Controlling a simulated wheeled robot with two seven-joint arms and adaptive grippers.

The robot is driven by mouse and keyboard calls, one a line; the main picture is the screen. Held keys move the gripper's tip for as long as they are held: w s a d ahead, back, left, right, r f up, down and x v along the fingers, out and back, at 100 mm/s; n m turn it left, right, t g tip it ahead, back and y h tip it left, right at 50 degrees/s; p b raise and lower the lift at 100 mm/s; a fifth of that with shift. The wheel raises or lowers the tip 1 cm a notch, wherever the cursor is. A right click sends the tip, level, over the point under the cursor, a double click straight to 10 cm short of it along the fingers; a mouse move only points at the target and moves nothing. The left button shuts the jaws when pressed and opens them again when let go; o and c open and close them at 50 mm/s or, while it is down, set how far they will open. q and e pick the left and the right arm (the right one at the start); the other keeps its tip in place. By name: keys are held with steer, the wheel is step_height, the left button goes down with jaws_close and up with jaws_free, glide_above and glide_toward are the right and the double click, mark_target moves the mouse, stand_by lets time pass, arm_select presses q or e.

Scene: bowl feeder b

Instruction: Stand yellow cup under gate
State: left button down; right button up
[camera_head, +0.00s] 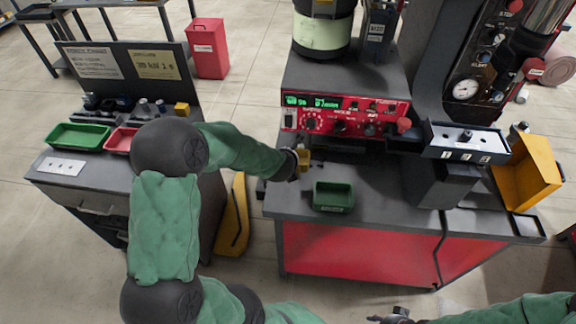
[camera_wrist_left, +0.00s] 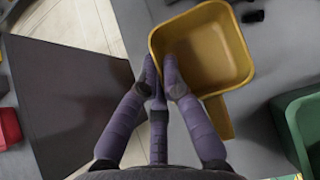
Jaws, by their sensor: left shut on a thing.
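The yellow cup (camera_head: 304,157) is a small square open cup at the left end of the feeder bench. My left gripper (camera_head: 296,163) is at its left side. In the left wrist view the cup (camera_wrist_left: 212,40) is large and looks empty, and the fingers (camera_wrist_left: 160,80) are shut on its near left wall. A yellow tab extends from its near side. I cannot tell whether its base touches the bench. My right gripper (camera_head: 395,318) is partly in view at the bottom edge, its opening unclear. I cannot clearly make out the gate.
A green bin (camera_head: 333,196) stands on the bench just right of the cup. Behind is a red control panel (camera_head: 340,115). A numbered tray (camera_head: 466,143) and a yellow-orange bin (camera_head: 526,172) are at the right. A side table (camera_head: 90,172) holds green and red trays.

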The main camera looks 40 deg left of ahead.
arm_select(q)
steer(key=shift+w+a+f+b, duration=0.1)
steer(key=shift+f+b, duration=0.65)
steer(key=shift+f, duration=0.9)
steer(key=shift+f, duration=0.15)
steer(key=c, duration=1.8)
jaws_free()
steer(key=shift+f, duration=0.1)
steer(key=shift+c, duration=0.2)
steer(key=o, duration=0.4)
steer(key=shift+o, duration=0.2)
